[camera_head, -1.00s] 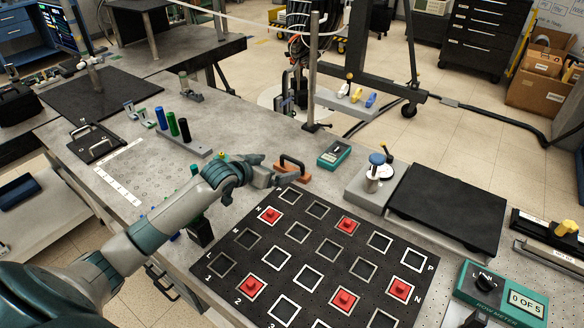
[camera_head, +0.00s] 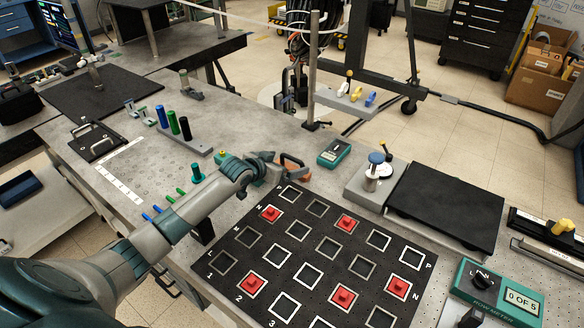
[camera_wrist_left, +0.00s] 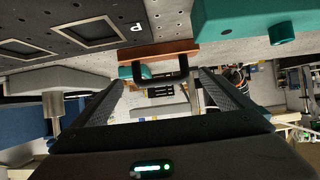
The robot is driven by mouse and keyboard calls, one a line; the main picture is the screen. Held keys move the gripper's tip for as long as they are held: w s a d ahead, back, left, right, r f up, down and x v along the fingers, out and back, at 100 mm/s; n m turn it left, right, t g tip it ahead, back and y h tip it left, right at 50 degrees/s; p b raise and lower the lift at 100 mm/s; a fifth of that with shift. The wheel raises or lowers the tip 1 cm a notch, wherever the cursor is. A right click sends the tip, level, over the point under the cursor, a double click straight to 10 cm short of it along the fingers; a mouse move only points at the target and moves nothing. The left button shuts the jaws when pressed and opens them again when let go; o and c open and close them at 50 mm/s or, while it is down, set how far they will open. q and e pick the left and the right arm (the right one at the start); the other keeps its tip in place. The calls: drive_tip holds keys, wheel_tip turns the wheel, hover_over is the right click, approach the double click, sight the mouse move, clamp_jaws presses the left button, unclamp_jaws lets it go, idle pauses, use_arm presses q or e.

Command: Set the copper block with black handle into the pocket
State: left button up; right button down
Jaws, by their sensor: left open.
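The copper block (camera_head: 304,174) with its black handle (camera_head: 293,157) sits on the grey table just beyond the far corner of the black board. My left gripper (camera_head: 279,165) is open right beside the block, at the handle, and partly hides it in the head view. In the left wrist view the black handle (camera_wrist_left: 160,78) lies between the two spread fingers, with the copper block (camera_wrist_left: 158,53) behind it. I cannot tell whether a finger touches the handle. I cannot tell which spot is the pocket. My right gripper is not in view.
The black board (camera_head: 232,292) has several white-framed squares, some with red knobbed pieces (camera_head: 346,222). A teal meter (camera_head: 334,152) stands just right of the block. A grey stand with a blue knob (camera_head: 376,158) and a black plate (camera_head: 446,208) lie further right.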

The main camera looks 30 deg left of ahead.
sight(292, 160)
use_arm(q)
drive_tip(key=p+x, duration=0.1)
drive_tip(key=x, duration=0.2)
drive_tip(key=shift+w, duration=0.25)
drive_tip(key=shift+w+f, duration=0.35)
drive_tip(key=shift+w, duration=0.15)
drive_tip(key=c, duration=1.3)
drive_tip(key=shift+r, duration=0.1)
drive_tip(key=c, duration=0.3)
drive_tip(key=shift+r, duration=0.2)
